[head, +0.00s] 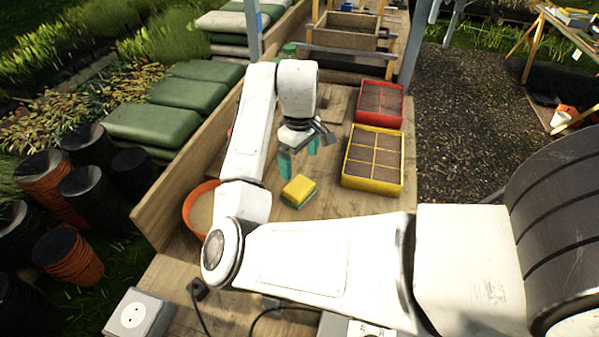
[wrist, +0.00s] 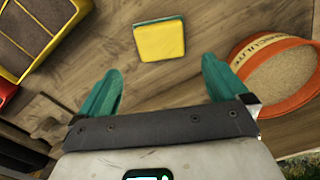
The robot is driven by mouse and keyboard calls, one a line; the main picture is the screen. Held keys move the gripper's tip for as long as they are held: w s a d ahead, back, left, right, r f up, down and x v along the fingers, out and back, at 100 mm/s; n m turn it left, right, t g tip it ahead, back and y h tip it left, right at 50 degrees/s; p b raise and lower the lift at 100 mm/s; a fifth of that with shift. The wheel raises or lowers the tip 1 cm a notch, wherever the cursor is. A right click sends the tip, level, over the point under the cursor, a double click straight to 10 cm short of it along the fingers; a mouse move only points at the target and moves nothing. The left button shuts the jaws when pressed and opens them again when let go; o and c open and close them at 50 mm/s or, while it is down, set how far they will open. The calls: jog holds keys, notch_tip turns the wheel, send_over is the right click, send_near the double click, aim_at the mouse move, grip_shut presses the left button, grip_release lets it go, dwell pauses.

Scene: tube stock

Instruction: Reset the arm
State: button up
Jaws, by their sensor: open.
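My white arm reaches over the wooden bench, and my gripper (head: 298,160) points downward above it. Its two green fingers stand well apart with nothing between them, as the wrist view (wrist: 165,88) shows. A yellow and green sponge (head: 299,190) lies on the bench just in front of the gripper. The sponge also shows in the wrist view (wrist: 159,41), beyond the fingertips and clear of them.
A yellow divided tray (head: 372,185) and a red tray (head: 379,103) stand right of the gripper. An orange tub (head: 187,212) labelled vermiculite is partly hidden by my arm. A wooden side board (head: 160,205) edges the bench. A grey socket box (head: 139,314) and cables lie near the front.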

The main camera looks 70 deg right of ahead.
jog(key=shift+r, duration=0.95)
